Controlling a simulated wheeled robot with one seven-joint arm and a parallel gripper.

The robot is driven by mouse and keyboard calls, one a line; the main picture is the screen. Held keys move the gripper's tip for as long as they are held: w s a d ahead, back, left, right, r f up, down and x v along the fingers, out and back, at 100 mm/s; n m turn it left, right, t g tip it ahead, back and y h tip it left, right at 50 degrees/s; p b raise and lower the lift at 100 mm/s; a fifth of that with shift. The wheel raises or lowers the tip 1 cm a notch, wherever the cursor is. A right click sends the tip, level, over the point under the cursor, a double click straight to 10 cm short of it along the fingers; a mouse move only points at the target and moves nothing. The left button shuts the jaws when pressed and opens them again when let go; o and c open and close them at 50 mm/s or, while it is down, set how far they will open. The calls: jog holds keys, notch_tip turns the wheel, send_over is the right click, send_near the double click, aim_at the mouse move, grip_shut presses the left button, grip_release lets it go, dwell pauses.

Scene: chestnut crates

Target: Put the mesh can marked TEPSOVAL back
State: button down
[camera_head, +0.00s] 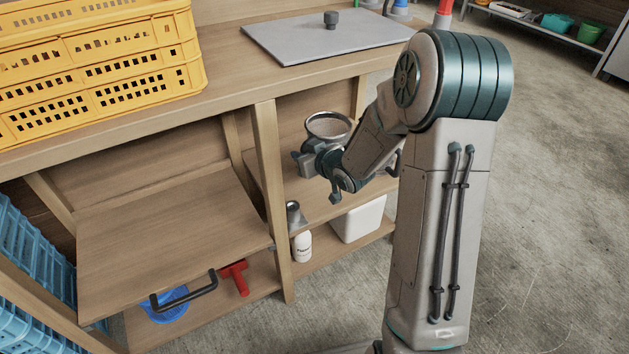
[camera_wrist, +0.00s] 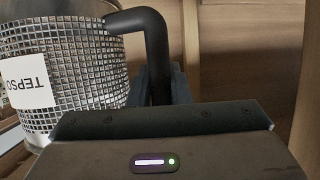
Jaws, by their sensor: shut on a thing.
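The mesh can (camera_head: 329,126) is a round silver wire-mesh can with a wide rim. In the wrist view the mesh can (camera_wrist: 85,65) fills the left side, with a white label reading "TEPSO" upside down, the rest cut off. A black bent handle (camera_wrist: 150,30) comes out of its side. My gripper (camera_head: 311,158) is shut on this handle; it also shows in the wrist view (camera_wrist: 160,88). The can is among the shelves under the bench top. I cannot tell whether its base touches a shelf.
Yellow crates (camera_head: 100,60) and a grey board (camera_head: 335,38) stand on the bench top. A wooden post (camera_head: 268,190) is left of my gripper. Below are a white bottle (camera_head: 302,247), a grey metal vessel (camera_head: 294,213) and a white bin (camera_head: 358,220). A pulled-out board (camera_head: 165,240) has a black handle.

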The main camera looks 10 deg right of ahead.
notch_tip(320, 180, down, 9)
jog(key=b, duration=0.3)
jog(key=shift+r+b, duration=0.1)
jog(key=shift+b, duration=0.25)
jog(key=shift+s, duration=0.1)
jog(key=c, duration=1.3)
grip_release()
jog(key=shift+f, duration=0.2)
jog(key=shift+c, duration=0.2)
